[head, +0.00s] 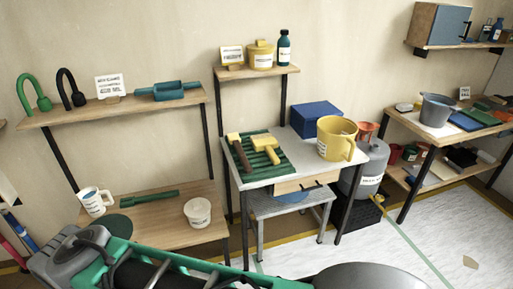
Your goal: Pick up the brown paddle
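A brown long-handled tool, which looks like the brown paddle (240,152), lies on a ridged green mat (274,164) on the white worktable in the middle of the head view. Its handle points toward the front of the table. A yellow brush-like tool (265,148) lies just right of it on the same mat, with a small gap between them. My green and grey arm crosses the bottom of the view, well in front of the table. My gripper is not visible.
The white table (300,155) also holds a blue box (315,119) and a yellow bucket (336,138). A grey stool (290,208) stands under its front. A wooden two-level shelf (130,111) stands left, another loaded table right. Open floor lies front right.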

